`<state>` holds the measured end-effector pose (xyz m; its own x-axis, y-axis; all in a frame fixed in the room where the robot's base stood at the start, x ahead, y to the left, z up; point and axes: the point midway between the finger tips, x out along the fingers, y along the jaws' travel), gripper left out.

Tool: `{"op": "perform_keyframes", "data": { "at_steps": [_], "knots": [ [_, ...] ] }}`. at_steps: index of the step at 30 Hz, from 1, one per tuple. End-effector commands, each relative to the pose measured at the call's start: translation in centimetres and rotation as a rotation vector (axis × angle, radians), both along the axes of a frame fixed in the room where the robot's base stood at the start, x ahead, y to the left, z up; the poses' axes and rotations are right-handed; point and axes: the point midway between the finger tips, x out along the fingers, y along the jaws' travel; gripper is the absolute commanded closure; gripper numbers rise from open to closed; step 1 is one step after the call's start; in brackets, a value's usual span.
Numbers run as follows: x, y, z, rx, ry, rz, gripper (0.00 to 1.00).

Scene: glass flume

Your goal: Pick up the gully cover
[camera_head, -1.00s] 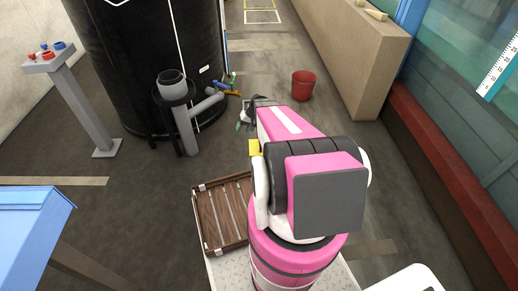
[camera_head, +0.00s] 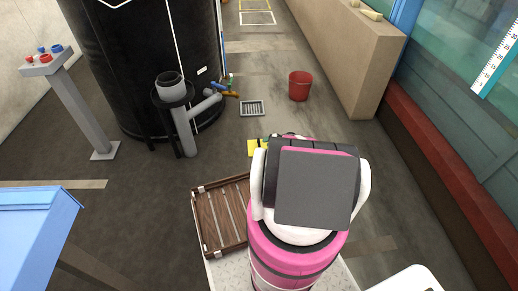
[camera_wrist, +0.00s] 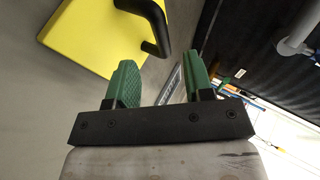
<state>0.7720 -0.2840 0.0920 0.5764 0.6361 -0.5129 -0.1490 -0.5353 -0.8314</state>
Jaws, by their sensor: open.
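A yellow plate (camera_head: 253,147) with a black handle, which looks like the gully cover, lies on the floor just left of my arm in the head view, partly hidden by it. In the wrist view the yellow plate (camera_wrist: 92,32) and its black handle (camera_wrist: 152,25) are at the upper left, beyond the left finger. My gripper (camera_wrist: 160,78) is open with two green fingers and nothing held between them. In the head view my gripper is hidden behind my arm. A slotted floor grating (camera_head: 252,108) lies beyond the yellow plate.
A red bucket (camera_head: 300,86) stands right of the grating. A black tank (camera_head: 145,60) with a grey pipe (camera_head: 183,125) is at the left. A brown slatted tray (camera_head: 222,215) is beside my arm. A beige wall (camera_head: 350,55) bounds the right. Floor around the grating is clear.

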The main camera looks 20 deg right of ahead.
Motion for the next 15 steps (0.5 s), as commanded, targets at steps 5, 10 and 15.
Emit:
{"op": "perform_keyframes", "data": {
  "at_steps": [5, 10, 15],
  "knots": [
    [1.1, 1.2, -1.0, 0.001, 0.001, 0.0, 0.53],
    [1.8, 2.0, -1.6, 0.001, 0.001, 0.0, 0.53],
    [3.1, 3.6, -2.8, 0.0, 0.002, 0.002, 0.53]
  ]
}}
